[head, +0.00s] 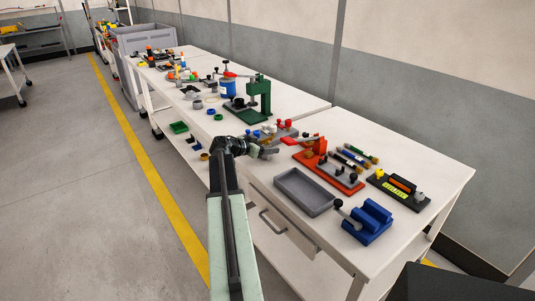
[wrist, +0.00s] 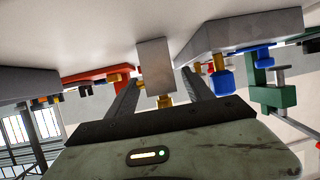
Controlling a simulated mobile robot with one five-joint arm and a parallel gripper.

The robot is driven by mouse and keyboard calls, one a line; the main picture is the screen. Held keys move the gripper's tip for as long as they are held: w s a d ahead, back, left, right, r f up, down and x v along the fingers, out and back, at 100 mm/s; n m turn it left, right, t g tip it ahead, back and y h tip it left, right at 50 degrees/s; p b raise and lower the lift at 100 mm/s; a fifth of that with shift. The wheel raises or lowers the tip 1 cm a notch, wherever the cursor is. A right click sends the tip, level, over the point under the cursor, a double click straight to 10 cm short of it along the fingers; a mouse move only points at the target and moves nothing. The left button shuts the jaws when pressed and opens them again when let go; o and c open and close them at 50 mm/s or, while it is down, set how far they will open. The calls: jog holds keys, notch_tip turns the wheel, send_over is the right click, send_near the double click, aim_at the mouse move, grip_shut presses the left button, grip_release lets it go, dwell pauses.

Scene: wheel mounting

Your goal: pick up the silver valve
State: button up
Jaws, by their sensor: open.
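My gripper (head: 262,150) is over the near table's left edge in the head view. In the wrist view its two dark fingers (wrist: 160,77) stand apart, open. A silver-grey block with a brass stem, which looks like the silver valve (wrist: 153,62), shows between the fingers there. I see no clear contact between it and either finger. In the head view the valve cannot be told clearly from the gripper and the small parts around it. A larger grey block (wrist: 238,32) with a blue and brass piece (wrist: 222,80) lies just right of the fingers in the wrist view.
Red and blue handled parts (head: 285,128) stand just beyond my gripper. A red-orange fixture (head: 322,168), an empty grey tray (head: 303,193) and a blue vise (head: 367,222) stand to the right. A green press (head: 258,98) stands behind on the farther table.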

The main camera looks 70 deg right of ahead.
grip_shut()
notch_tip(320, 180, up, 10)
jog(key=p, duration=1)
jog(key=shift+r, duration=0.15)
